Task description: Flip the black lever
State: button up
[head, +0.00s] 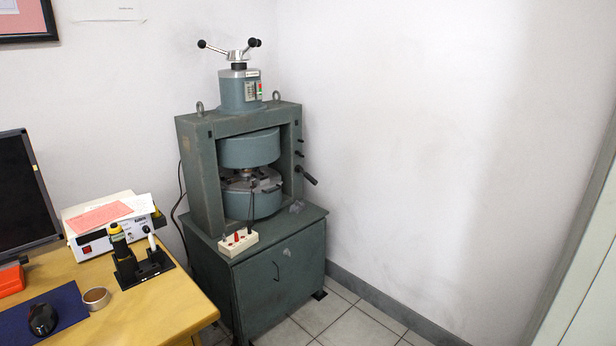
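A grey-green electromagnet machine (190,160) stands in the corner on a green cabinet. A black lever (308,175) sticks out from the right side of its frame, slanting down to the right. Smaller black knobs (300,140) show above it on the same side. A handwheel (236,55) with black-knobbed arms is on top. I cannot tell for certain which black handle is the task's lever. My gripper is not in view.
A wooden desk (165,300) at the lower left holds a monitor (22,195), a white instrument box (90,243), a black stand and a mouse (42,318). A small switch box (238,242) sits on the cabinet (285,275). Tiled floor (345,315) is clear at the right.

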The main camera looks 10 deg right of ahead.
aim_at(310, 178)
jog(key=i+l+z, duration=0.35)
jog(key=i, duration=0.9)
jog(key=i+z, duration=0.3)
jog(key=i, duration=0.95)
